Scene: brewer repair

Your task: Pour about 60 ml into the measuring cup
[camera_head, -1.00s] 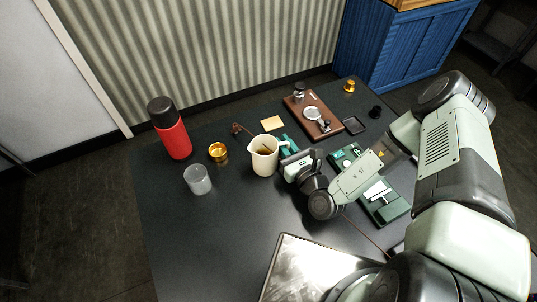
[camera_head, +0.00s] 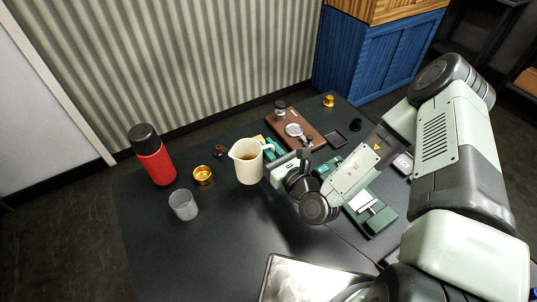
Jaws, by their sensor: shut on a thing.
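A cream pitcher (camera_head: 248,167) with a spout at its left and a handle at its right stands out over the dark table, upright or nearly so. Brownish liquid shows inside it. My gripper (camera_head: 272,162) is at the handle side and is shut on the pitcher; the fingers are partly hidden. A clear grey cup (camera_head: 183,205), which looks like the measuring cup, stands on the table to the left of the pitcher and nearer the front. It looks empty, and no marks can be read on it.
A red flask (camera_head: 155,160) with a black lid and a gold bowl (camera_head: 203,175) stand near the cup. A brown board (camera_head: 299,122) with metal parts and a green device (camera_head: 371,213) lie to the right. A metal tray (camera_head: 300,280) is at the front. The table's front left is clear.

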